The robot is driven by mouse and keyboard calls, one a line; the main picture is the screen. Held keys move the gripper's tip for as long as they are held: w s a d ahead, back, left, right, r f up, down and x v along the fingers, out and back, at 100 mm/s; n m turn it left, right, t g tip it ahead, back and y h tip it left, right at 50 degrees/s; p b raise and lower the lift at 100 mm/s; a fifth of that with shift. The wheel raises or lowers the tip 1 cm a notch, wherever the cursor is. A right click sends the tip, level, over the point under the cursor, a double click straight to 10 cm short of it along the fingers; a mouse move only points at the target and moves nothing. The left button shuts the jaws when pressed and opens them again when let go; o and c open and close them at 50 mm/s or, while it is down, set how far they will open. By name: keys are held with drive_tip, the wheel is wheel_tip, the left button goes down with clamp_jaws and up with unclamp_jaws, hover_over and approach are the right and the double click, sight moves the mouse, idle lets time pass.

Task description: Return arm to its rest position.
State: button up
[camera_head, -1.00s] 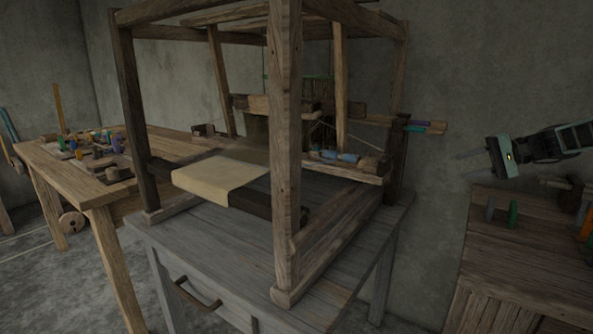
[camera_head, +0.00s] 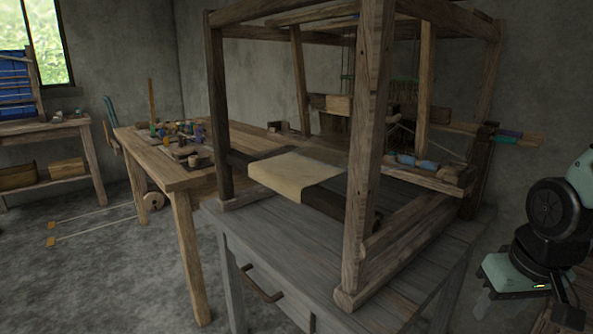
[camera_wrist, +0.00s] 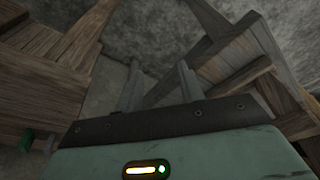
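My arm is at the right edge of the head view, bent, with its black joint and pale green links close to the camera. My gripper (camera_head: 492,305) hangs low there, right of the grey loom table, with its grey fingers pointing down. In the wrist view my gripper (camera_wrist: 160,75) shows two grey fingers set apart with nothing between them, so it is open and empty. Below the fingers the wrist view shows floor and wooden furniture.
The wooden handloom (camera_head: 369,150) stands on a grey table (camera_head: 300,258) with a drawer, close to my arm's left. A workbench (camera_head: 165,168) with small tools is further left. A window (camera_head: 45,40) and a shelf table (camera_head: 92,160) are at far left.

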drive_tip(key=s+a+r+n+g, duration=0.1)
drive_tip(key=s+a+n, duration=0.3)
drive_tip(key=s+a, duration=0.4)
drive_tip(key=s+a+r+n+g, duration=0.15)
drive_tip(key=s+a+n, duration=0.35)
drive_tip(key=a, duration=0.5)
wheel_tip(320, 180, up, 18)
drive_tip(key=m+p, duration=0.1)
drive_tip(key=p, duration=1.7)
drive_tip(key=shift+s+a+y+p, duration=0.25)
drive_tip(key=shift+s+y+p, duration=0.05)
drive_tip(key=shift+s, duration=0.1)
